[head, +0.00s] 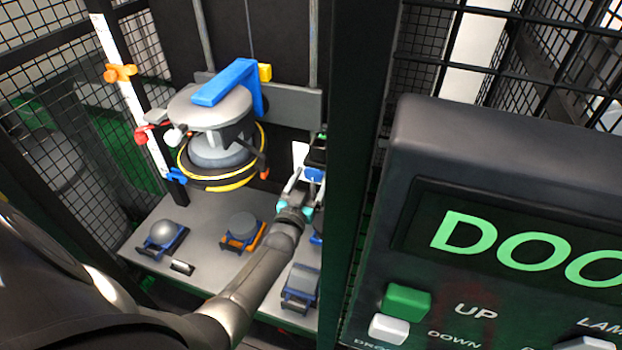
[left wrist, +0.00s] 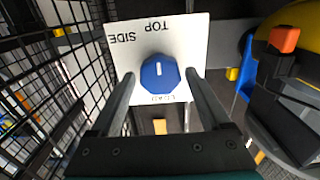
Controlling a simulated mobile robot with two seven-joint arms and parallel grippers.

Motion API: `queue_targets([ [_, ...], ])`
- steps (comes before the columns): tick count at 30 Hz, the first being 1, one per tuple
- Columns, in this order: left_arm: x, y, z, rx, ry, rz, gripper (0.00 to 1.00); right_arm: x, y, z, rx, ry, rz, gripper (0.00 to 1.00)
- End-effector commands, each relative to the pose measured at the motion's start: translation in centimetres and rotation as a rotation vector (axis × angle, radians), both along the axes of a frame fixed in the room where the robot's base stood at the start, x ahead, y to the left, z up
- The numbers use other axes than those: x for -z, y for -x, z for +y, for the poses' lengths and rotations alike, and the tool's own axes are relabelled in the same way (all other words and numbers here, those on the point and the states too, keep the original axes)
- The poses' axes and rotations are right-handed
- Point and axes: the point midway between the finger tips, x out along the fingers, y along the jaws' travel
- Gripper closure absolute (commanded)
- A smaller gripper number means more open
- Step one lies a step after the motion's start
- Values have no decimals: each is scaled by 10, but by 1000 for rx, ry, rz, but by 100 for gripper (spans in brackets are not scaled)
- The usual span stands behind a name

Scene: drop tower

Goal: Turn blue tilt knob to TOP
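The blue tilt knob (left wrist: 160,74) is on a white plate (left wrist: 195,40) in the left wrist view. The plate's lettering is upside down there: SIDE and TOP along the upper part, a smaller word below the knob. A short white mark on the knob stands upright in the picture, roughly in line with TOP. My left gripper (left wrist: 159,80) is open, with one finger on each side of the knob; I cannot tell if they touch it. In the head view the knob (head: 315,174) is just beyond my left gripper (head: 301,188). My right gripper is out of view.
A dark post (head: 352,170) stands close right of the knob in the head view. A control panel (head: 470,170) fills the right. A grey shelf (head: 205,245) holds several small holders. A round grey carriage (head: 205,108) with a blue arm hangs behind. Mesh fences stand on both sides.

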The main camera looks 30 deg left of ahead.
Motion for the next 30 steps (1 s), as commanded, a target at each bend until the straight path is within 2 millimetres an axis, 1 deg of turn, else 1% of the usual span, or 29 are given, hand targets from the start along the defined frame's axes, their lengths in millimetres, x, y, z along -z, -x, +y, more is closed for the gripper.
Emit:
queue_targets([
  [1, 0, 0, 0, 0, 0, 0, 13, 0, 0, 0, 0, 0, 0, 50],
  [3, 0, 0, 0, 0, 1, 0, 5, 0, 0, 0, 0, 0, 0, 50],
  [4, 0, 0, 0, 0, 1, 0, 4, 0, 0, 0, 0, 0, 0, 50],
  [11, 0, 0, 0, 0, 1, 0, 4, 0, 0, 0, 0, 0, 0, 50],
  [14, 0, 4, -1, 0, 1, 1, 4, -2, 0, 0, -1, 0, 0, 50],
  [17, 0, 13, -3, 0, 1, 3, 4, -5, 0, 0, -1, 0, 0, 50],
  [20, 0, 28, -7, 0, 2, 3, 4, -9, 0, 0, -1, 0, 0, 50],
  [30, 0, 91, -22, 0, 2, 4, 4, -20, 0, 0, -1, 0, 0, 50],
])
